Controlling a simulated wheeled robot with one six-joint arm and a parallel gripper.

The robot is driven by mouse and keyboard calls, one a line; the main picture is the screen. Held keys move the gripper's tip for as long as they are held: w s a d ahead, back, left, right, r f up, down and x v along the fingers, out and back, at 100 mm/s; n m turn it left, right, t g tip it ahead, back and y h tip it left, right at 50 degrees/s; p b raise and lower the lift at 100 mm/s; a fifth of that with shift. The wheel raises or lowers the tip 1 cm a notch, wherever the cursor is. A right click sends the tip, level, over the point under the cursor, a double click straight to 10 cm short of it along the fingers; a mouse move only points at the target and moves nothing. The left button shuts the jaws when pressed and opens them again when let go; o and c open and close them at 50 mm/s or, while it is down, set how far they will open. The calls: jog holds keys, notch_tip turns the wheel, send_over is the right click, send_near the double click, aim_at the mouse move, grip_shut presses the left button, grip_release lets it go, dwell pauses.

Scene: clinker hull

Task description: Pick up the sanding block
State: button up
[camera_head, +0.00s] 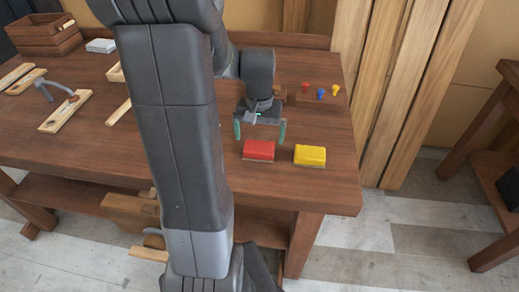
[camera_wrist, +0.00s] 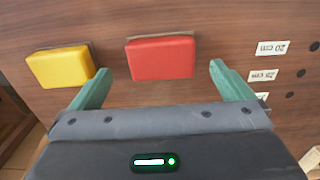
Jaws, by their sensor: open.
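A red block (camera_head: 259,150) with a pale underside lies on the brown workbench near its right front. A yellow block (camera_head: 310,155) of like shape lies just right of it. Both look like sanding blocks. My gripper (camera_head: 260,131) is open and empty, above and just behind the red block. In the wrist view the red block (camera_wrist: 160,58) lies ahead of the gap between my fingertips (camera_wrist: 165,80), a little left of its middle. The yellow block (camera_wrist: 61,67) lies left of my left finger there. Neither block is held.
Small red, blue and yellow pieces (camera_head: 321,93) stand at the back right of the bench. Labels reading 20 cm (camera_wrist: 272,47) and dark holes show in the wrist view. A wooden crate (camera_head: 42,34), clamp (camera_head: 57,87) and wood strips lie at left. Planks (camera_head: 400,90) stand beyond the bench.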

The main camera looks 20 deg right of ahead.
aim_at(259, 146)
jog(key=shift+w+d+f+p, duration=0.1)
jog(key=shift+w+f+p, duration=0.1)
jog(key=shift+f, duration=1.35)
jog(key=shift+w+d+f+p, duration=0.1)
jog(key=shift+w+f+p, duration=0.1)
jog(key=shift+f, duration=1.3)
jog(key=c, duration=0.8)
